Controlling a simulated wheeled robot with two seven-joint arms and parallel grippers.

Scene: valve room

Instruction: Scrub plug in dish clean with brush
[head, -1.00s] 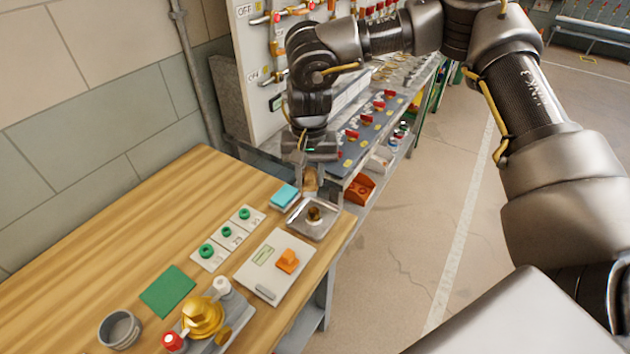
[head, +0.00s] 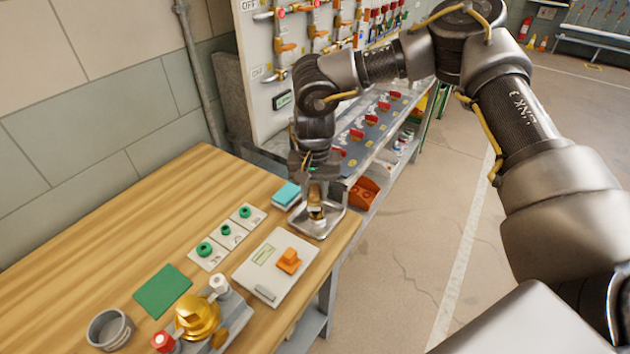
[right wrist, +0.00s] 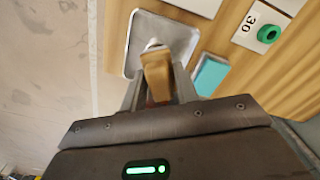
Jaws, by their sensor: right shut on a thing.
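My right gripper (head: 316,180) is shut on the brush (head: 315,200), a small tan-brown piece that points down over the dish. In the right wrist view the brush (right wrist: 157,75) sticks out between the fingers, with a pale end over the tray. The shallow square metal dish (head: 328,229) stands at the table's right edge; it also shows in the right wrist view (right wrist: 134,52). The brush and gripper cover the dish's middle, and I cannot make out the plug apart from them. Whether the brush touches it I cannot tell. My left gripper is not in view.
A blue sponge-like block (head: 287,194) lies left of the dish. Cards with green rings (head: 226,230), a plate with an orange knob (head: 288,261), a green mat (head: 163,291), a brass valve (head: 197,316) and a grey ring cup (head: 110,329) stand nearer. The table's left part is clear.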

